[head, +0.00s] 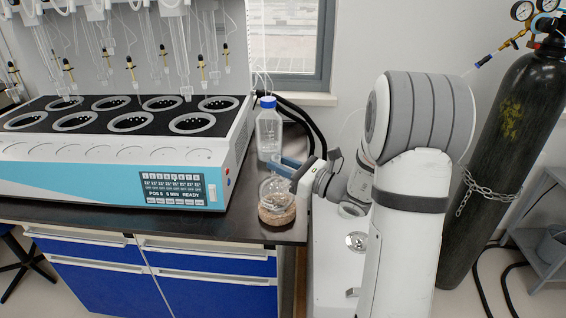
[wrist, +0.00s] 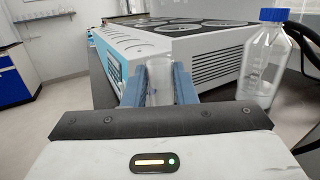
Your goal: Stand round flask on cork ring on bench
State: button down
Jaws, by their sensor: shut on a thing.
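The round flask (head: 272,190) is clear glass and sits on or just above the cork ring (head: 277,212) at the bench's front right corner. I cannot tell whether its full weight rests on the ring. My gripper (head: 288,168) reaches in from the right and is shut on the flask's neck. In the wrist view the neck (wrist: 160,84) stands upright between the blue fingers of my gripper (wrist: 159,88). The flask's body and the ring are hidden in the wrist view.
A blue-capped bottle (head: 269,130) stands on the bench (head: 235,212) just behind the flask. The multi distiller (head: 100,155) fills the bench to the left. A gas cylinder (head: 500,150) is chained at the right. The bench's right edge is close to the ring.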

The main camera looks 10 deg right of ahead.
jog(key=shift+f+b, duration=0.35)
jog(key=shift+f, duration=0.05)
dwell(0.8)
jog(key=c, duration=1.1)
grip_release()
jog(key=shift+s, duration=0.1)
jog(key=shift+d, duration=0.1)
jog(key=v, duration=0.7)
jog(key=shift+s+d, duration=0.25)
